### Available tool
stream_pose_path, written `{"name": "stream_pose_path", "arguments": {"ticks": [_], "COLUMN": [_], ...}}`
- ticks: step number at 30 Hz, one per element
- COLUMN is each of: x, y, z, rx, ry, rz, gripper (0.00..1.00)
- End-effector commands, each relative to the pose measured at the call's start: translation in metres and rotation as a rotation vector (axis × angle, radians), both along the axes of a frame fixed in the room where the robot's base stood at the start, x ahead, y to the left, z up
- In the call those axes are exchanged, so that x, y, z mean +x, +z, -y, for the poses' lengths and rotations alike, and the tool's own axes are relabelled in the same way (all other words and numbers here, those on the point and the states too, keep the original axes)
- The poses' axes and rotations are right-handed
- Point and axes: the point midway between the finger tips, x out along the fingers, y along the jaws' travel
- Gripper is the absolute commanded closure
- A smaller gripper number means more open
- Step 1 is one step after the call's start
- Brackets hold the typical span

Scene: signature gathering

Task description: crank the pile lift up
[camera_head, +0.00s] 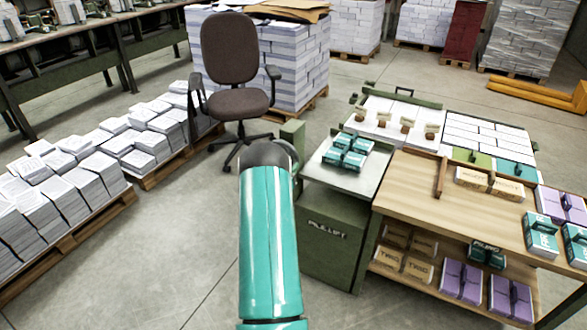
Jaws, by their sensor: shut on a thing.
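The pile lift (335,245) is a dark green cabinet with its name on the front, right of my arm. Its pale top plate (318,174) carries a few teal bundles (347,151). A green post (292,133) stands at its far left corner. My teal arm reaches forward along the lift's left side and ends in a dark grey joint there. My gripper is hidden beyond that joint. No crank shows; the lift's left side is covered by my arm.
A wooden bench (410,185) adjoins the lift on the right, with teal, purple and tan bundles on it and its shelf. A brown office chair (236,85) stands behind my arm. Paper stacks on pallets (75,235) line the left. Floor between is clear.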

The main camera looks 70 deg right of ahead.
Motion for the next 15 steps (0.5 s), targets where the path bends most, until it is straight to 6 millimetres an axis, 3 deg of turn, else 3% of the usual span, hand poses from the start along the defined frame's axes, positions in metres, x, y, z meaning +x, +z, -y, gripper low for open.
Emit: {"name": "stream_pose_path", "arguments": {"ticks": [15], "x": [0.0015], "y": [-0.0058], "z": [-0.0001], "rx": [-0.009], "ry": [-0.004], "rz": [0.062], "gripper": [1.0]}}
